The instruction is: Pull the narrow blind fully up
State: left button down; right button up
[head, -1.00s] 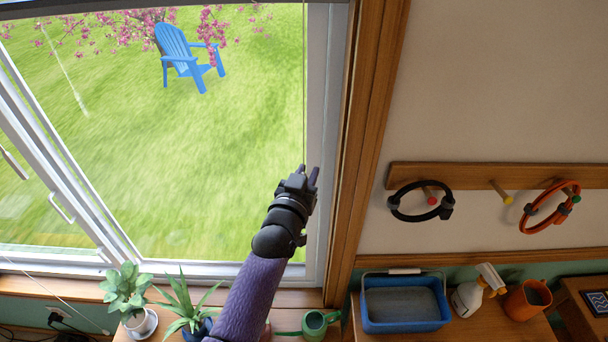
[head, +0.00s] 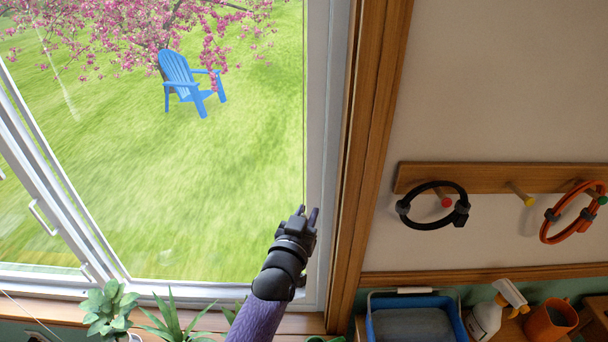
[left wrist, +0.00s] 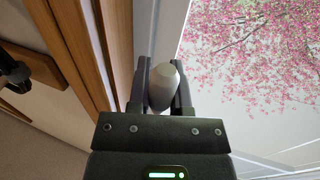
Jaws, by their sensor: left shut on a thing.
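My left gripper (head: 307,212) is at the right side of the window, in front of the white frame. In the left wrist view, its two fingers (left wrist: 162,88) are shut on a pale grey, rounded cord pull (left wrist: 163,86). A thin cord (head: 304,110) runs up from the gripper along the right edge of the glass to the top of the head view. No part of the blind itself shows in either view now. My right gripper is not in view.
A wooden peg rail (head: 480,178) with a black ring (head: 432,218) and an orange ring (head: 574,222) is on the wall at right. A blue tub (head: 375,325), a spray bottle (head: 487,320) and an orange mug (head: 548,322) stand below. Plants (head: 110,308) stand below the window.

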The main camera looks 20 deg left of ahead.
pick_arm(q)
notch_tip(320, 180, down, 20)
jog(key=b, duration=1.5)
jog(key=shift+r+b, duration=0.15)
jog(key=shift+b, duration=0.15)
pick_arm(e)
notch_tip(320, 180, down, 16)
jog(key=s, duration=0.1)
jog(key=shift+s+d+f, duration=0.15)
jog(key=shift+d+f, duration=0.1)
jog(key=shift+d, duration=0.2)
pick_arm(q)
notch_tip(320, 180, down, 12)
jog(key=b, duration=1)
jog(key=shift+f, duration=0.2)
jog(key=shift+c, duration=1.9)
grip_release()
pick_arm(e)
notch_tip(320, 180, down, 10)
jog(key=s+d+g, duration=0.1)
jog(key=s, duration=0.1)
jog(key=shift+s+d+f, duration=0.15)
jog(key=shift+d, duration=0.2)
